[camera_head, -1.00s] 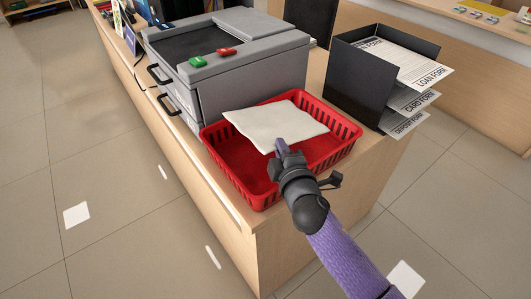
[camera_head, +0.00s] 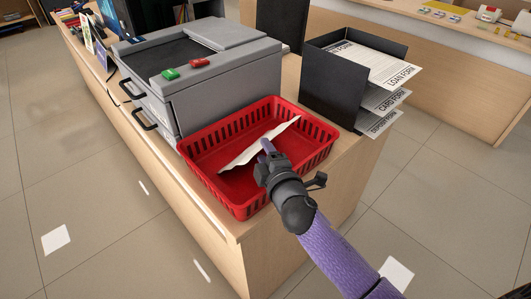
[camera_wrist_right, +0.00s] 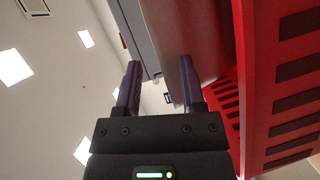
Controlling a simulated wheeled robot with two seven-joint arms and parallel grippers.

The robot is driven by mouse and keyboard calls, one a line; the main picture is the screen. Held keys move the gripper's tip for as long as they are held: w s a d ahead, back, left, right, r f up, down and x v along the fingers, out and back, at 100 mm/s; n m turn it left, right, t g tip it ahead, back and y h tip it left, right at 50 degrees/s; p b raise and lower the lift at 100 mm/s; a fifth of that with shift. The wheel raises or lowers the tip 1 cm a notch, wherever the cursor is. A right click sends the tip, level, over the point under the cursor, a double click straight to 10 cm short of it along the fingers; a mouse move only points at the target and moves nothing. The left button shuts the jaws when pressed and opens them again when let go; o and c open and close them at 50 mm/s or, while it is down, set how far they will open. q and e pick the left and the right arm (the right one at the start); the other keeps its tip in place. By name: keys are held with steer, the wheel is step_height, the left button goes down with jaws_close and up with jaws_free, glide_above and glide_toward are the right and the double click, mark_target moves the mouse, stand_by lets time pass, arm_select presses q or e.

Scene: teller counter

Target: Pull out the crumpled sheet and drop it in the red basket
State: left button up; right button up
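The off-white sheet (camera_head: 246,154) is inside the red basket's outline in the head view, tilted and seen nearly edge-on. I cannot tell whether it touches the basket floor. The red basket (camera_head: 206,143) stands on the counter in front of the grey machine; its slotted wall also shows in the right wrist view (camera_wrist_right: 255,90). My right gripper (camera_head: 266,147) is over the basket's front part, close beside the sheet. In the right wrist view its two fingers (camera_wrist_right: 160,85) are apart with nothing clearly held between them. My left gripper is not in view.
The grey machine (camera_head: 215,85) with green and red buttons stands behind the basket. A black form tray (camera_head: 325,85) with printed forms sticking out stands to the right. The wooden counter's (camera_head: 285,215) front edge is close below the basket.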

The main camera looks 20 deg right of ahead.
steer(key=shift+s, duration=0.4)
steer(key=s+p, duration=0.2)
steer(key=s, duration=0.7)
steer(key=shift+a+r, duration=0.2)
steer(key=shift+r, duration=0.2)
